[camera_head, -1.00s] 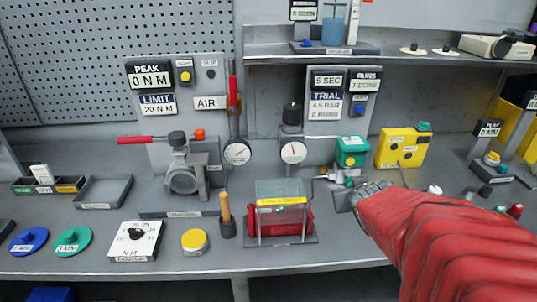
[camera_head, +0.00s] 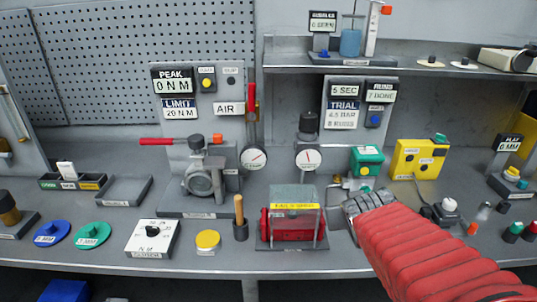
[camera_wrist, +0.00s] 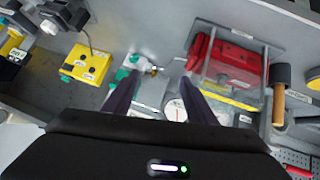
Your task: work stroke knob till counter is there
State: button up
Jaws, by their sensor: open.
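My gripper (camera_head: 357,203) reaches in from the lower right on a red-sleeved arm, just right of the clear-covered red actuator. In the wrist view my gripper (camera_wrist: 160,92) is open, with nothing between its dark fingers. I cannot tell which knob is the stroke knob. A white round knob (camera_head: 449,205) stands right of my gripper.
The red actuator under its clear cover (camera_head: 294,222) stands close left of my gripper and also shows in the wrist view (camera_wrist: 232,62). A yellow box (camera_head: 419,158) is at the back right. Two gauges (camera_head: 307,158) and a shelf (camera_head: 400,66) are behind.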

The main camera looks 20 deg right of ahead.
jog(key=shift+c, duration=0.7)
jog(key=shift+a, duration=0.15)
jog(key=shift+c, duration=0.6)
jog(key=s+a+y, duration=0.1)
jog(key=a, duration=0.2)
jog(key=s+a+n, duration=0.1)
jog(key=s+a, duration=0.1)
jog(key=a, duration=0.2)
jog(key=s+a+g+y, duration=0.1)
jog(key=a, duration=0.3)
jog(key=shift+s+r+y, duration=0.2)
jog(key=shift+r+y, duration=0.1)
jog(key=shift+r, duration=0.05)
jog(key=c, duration=0.3)
jog(key=s+a+y, duration=0.1)
jog(key=s+a, duration=0.1)
jog(key=a, duration=0.1)
jog(key=s+a+n+g, duration=0.1)
jog(key=s+a, duration=0.1)
jog(key=a, duration=0.1)
jog(key=s+a+n+y, duration=0.1)
jog(key=s+a, duration=0.1)
jog(key=a, duration=0.1)
jog(key=shift+s+g+y, duration=0.1)
jog(key=shift+g+y, duration=0.2)
jog(key=shift+g, duration=0.1)
jog(key=shift+c, duration=0.2)
